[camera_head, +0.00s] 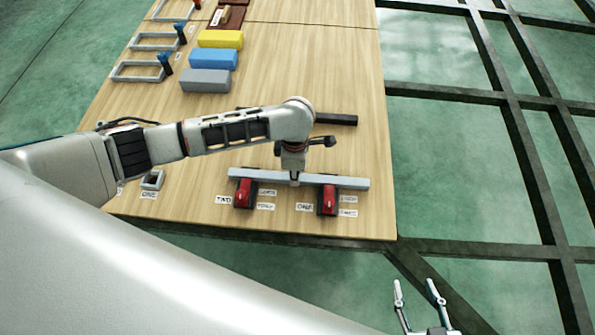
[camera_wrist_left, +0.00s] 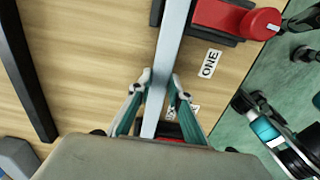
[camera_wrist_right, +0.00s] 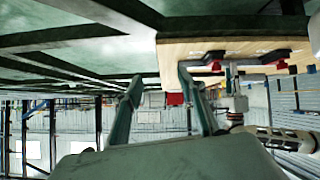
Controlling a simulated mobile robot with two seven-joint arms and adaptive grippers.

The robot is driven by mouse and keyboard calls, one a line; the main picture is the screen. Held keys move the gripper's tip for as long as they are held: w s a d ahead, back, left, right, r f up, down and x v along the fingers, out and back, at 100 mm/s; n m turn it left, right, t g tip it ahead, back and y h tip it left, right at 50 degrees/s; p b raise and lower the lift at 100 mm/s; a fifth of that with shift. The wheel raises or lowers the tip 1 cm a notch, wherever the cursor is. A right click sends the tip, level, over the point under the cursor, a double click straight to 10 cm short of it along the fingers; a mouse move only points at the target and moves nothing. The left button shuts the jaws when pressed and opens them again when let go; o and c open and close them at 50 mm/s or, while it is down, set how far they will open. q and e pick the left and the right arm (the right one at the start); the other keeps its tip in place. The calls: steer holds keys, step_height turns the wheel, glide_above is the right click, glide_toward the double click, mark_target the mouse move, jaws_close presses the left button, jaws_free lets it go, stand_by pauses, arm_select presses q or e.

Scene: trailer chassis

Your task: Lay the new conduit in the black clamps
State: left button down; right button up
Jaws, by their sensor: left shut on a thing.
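The conduit is a long pale grey bar (camera_head: 265,177); it also shows in the left wrist view (camera_wrist_left: 174,38). It lies crosswise over the two black clamps with red levers, the one by label TWO (camera_head: 244,194) and the one by label ONE (camera_head: 328,202). I cannot tell whether it is fully seated in them. My left gripper (camera_head: 294,181) points down and is shut on the bar between the clamps. In the left wrist view my gripper partly hides one clamp. My right gripper (camera_head: 420,290) is open and empty, off the table's near edge.
A black bar (camera_head: 336,119) lies behind my left wrist. Yellow (camera_head: 220,39), blue (camera_head: 213,59) and grey (camera_head: 206,80) blocks and several grey frames with blue handles (camera_head: 140,71) are farther back. A small grey piece (camera_head: 152,180) lies at left. Right of the table (camera_head: 350,70) is green floor.

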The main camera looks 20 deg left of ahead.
arm_select(q)
steer(key=shift+w, duration=0.1)
steer(key=shift+f, duration=0.3)
steer(key=c, duration=2)
jaws_free()
steer(key=shift+o, duration=0.8)
arm_select(e)
steer(key=shift+w+a+r, duration=0.4)
steer(key=shift+w+r, duration=0.1)
steer(key=shift+r, duration=0.05)
